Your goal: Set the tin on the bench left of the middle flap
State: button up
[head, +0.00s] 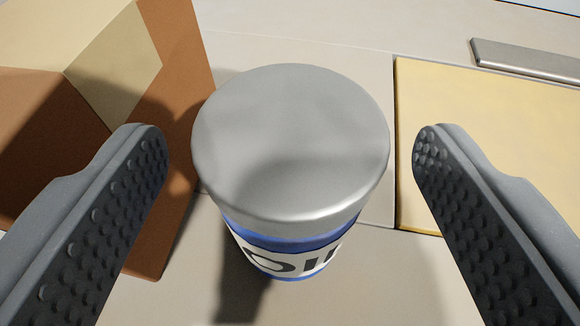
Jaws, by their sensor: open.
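The tin (290,140) has a round silver lid and a blue and white label with dark lettering. It stands upright on the pale bench (380,285) in the middle of the head view. My gripper (290,140) is open, with one dark studded finger on each side of the tin. A gap shows between each finger and the tin, so neither touches it. A yellow flap or panel (500,140) lies to the right of the tin. I cannot tell whether it is the middle flap.
A brown cardboard box (180,110) with a tan inner face stands close on the left, behind my left finger. A grey metal bar (530,60) lies at the far right, by the yellow panel. Bare bench shows in front of the tin.

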jog(key=v, duration=0.7)
jog(key=shift+s, duration=0.25)
jog(key=w+a+r+n, duration=0.1)
jog(key=a+r, duration=0.2)
jog(key=r, duration=1)
jog(key=w+a+r, duration=0.1)
jog(key=a+r, duration=0.1)
jog(key=r, duration=1.1)
jog(key=s+a+r, duration=0.4)
jog(key=a+r, duration=0.1)
jog(key=r, duration=0.3)
jog(key=s+a+r+t, duration=0.1)
jog(key=s+a+r, duration=0.4)
jog(key=r, duration=0.3)
jog(key=s+a+r+y, duration=0.1)
jog(key=s+a+r, duration=0.3)
jog(key=a+r, duration=0.2)
notch_tip(320, 180, up, 2)
jog(key=shift+s+a+r, duration=0.1)
jog(key=shift+s+a, duration=0.05)
jog(key=shift+s, duration=0.2)
